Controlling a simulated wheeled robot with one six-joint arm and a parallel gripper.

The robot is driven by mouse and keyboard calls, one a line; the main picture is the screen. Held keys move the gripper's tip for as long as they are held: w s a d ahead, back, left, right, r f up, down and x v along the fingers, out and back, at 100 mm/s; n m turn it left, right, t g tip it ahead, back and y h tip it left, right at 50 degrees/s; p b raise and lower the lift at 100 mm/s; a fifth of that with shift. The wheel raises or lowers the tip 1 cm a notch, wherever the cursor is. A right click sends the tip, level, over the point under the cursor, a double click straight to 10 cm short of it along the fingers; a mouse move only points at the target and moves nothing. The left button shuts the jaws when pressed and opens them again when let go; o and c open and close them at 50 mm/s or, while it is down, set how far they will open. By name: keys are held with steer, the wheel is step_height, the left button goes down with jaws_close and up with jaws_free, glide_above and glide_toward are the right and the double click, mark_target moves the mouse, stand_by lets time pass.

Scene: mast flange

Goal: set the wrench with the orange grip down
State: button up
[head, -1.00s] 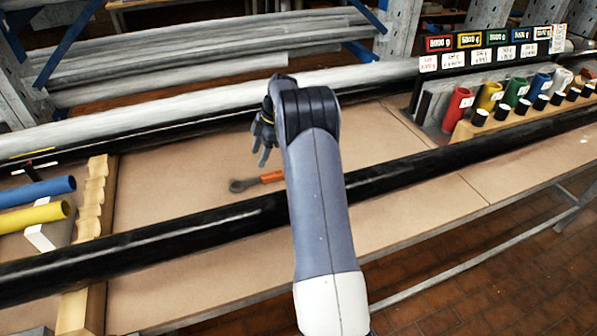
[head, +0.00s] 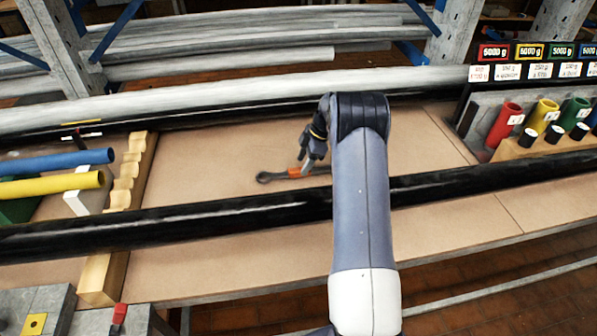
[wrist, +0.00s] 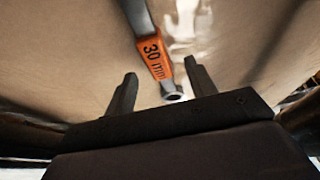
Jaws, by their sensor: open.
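The wrench with the orange grip (head: 296,173) lies on the brown board between the two black pipes. Its dark ring end points left in the head view, and my arm hides its right end. In the wrist view the orange grip (wrist: 153,57) reads "30 mm". The wrench's near end sits between my fingers there, with room on both sides. My gripper (head: 308,158) is open at the orange grip in the head view; it also shows in the wrist view (wrist: 162,82). I cannot tell whether a finger touches the wrench.
A long black pipe (head: 230,217) crosses in front of the wrench. A notched wooden block (head: 126,185) stands left, near a blue tube (head: 60,162) and a yellow tube (head: 50,186). Labelled coloured cylinders (head: 505,124) stand right. The board left of the wrench is clear.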

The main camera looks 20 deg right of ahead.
mark_target(299, 169)
steer(key=shift+p+x, duration=0.35)
steer(key=shift+x, duration=1.4)
steer(key=shift+w, duration=0.1)
jaws_close()
